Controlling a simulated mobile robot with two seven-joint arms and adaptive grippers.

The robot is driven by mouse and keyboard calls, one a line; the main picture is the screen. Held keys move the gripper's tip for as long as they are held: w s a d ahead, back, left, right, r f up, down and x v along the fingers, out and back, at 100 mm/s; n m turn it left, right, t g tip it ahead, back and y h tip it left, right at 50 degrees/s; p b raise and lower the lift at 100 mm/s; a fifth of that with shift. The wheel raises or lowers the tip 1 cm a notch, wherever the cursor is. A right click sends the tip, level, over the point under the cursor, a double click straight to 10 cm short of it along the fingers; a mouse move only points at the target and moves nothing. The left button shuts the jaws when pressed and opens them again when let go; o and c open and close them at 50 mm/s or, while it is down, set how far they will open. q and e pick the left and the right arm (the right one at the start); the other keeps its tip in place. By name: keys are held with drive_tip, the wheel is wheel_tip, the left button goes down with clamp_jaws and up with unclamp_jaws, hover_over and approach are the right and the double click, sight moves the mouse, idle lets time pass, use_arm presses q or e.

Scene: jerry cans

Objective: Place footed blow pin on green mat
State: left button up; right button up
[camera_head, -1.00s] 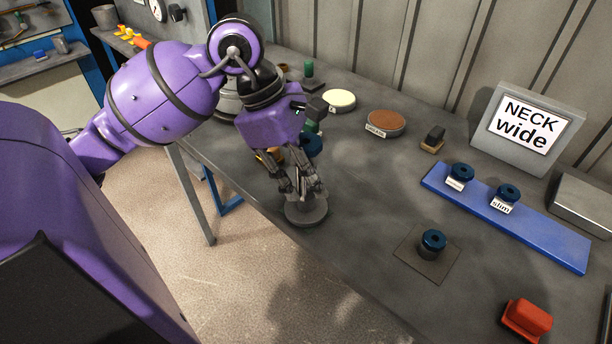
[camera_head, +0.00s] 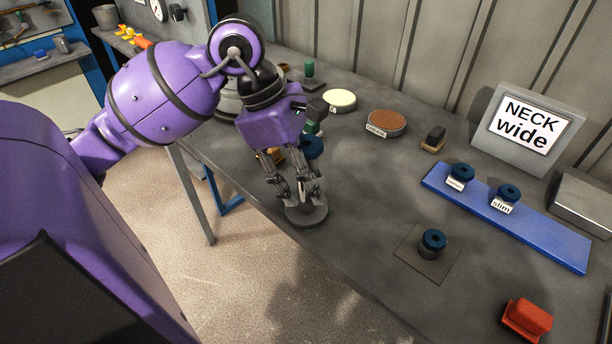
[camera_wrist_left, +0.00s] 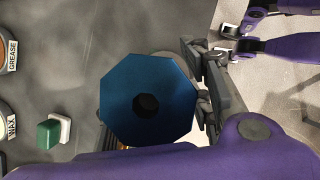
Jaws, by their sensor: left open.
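A tall piece, which looks like the footed blow pin, stands upright on the bench near its front edge. Its blue top (camera_head: 314,147) shows behind my left gripper, and its round grey foot (camera_head: 308,215) shows below the fingers. My left gripper (camera_head: 303,195) is open, its fingers low and just above the foot; whether they touch the stem is hidden. In the left wrist view the blue eight-sided top (camera_wrist_left: 170,95) with a dark centre hole fills the middle. No clearly green mat shows; a dark square mat (camera_head: 410,258) bears a short blue-topped piece (camera_head: 433,243). My right gripper is not seen.
A blue rack (camera_head: 545,240) with two labelled blue-topped pieces lies at right, before a "NECK wide" sign (camera_head: 529,125). A red block (camera_head: 528,319) is at front right. Brown (camera_head: 386,121) and cream (camera_head: 339,98) discs stand behind. Bench between foot and dark mat is clear.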

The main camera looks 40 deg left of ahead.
use_arm(q)
drive_tip(key=v, duration=1.2)
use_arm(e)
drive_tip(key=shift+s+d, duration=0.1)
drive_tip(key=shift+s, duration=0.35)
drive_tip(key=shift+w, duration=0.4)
use_arm(q)
drive_tip(key=shift+f, duration=0.1)
